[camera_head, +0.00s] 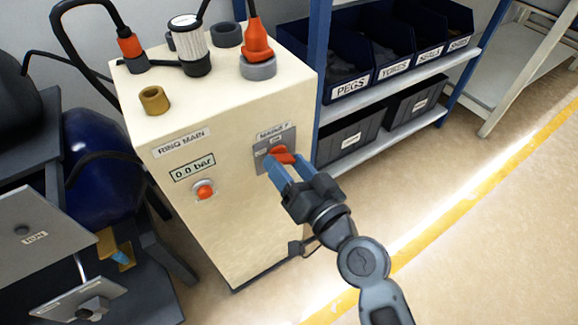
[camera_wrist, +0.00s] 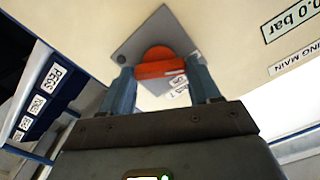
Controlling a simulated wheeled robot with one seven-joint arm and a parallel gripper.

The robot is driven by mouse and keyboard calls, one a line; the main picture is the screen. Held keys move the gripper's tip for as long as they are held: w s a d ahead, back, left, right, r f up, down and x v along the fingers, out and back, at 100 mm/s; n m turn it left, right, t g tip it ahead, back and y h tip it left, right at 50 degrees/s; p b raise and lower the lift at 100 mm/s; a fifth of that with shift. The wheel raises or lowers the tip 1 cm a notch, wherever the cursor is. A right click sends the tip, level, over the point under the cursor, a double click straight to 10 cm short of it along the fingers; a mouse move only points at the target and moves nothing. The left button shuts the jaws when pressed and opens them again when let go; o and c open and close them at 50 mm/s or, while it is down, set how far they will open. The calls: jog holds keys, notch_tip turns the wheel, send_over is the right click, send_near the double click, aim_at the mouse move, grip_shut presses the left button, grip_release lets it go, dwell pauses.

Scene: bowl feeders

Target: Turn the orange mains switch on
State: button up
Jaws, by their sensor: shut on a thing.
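The orange mains switch (camera_head: 281,154) is a rotary knob with a bar handle on a grey plate (camera_head: 263,158), on the front of a cream cabinet (camera_head: 222,225). My gripper (camera_head: 282,165) is at the switch, its blue fingers on either side of the handle. In the wrist view the orange handle (camera_wrist: 160,69) lies crosswise between the fingertips of my gripper (camera_wrist: 161,80), which are shut on it. The fingers and the handle hide part of the plate's lettering. I cannot read which position the switch points to.
A display reading 0.0 bar (camera_head: 192,167) and a red-orange button (camera_head: 204,190) are on the same cabinet face. Shelves with labelled blue bins (camera_head: 349,86) stand to the right. A dark blue tank (camera_head: 100,165) stands at the left. The floor on the right is clear.

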jog(key=m, duration=0.6)
jog(key=shift+d+m, duration=0.1)
jog(key=shift+m, duration=0.2)
jog(key=m+p, duration=0.1)
jog(key=m, duration=0.4)
jog(key=shift+f, duration=0.1)
jog(key=shift+m, duration=0.3)
jog(key=o, duration=1.1)
jog(key=shift+c, duration=0.2)
jog(key=v, duration=0.7)
jog(key=shift+s+d+b, duration=0.2)
jog(key=shift+s+b, duration=0.1)
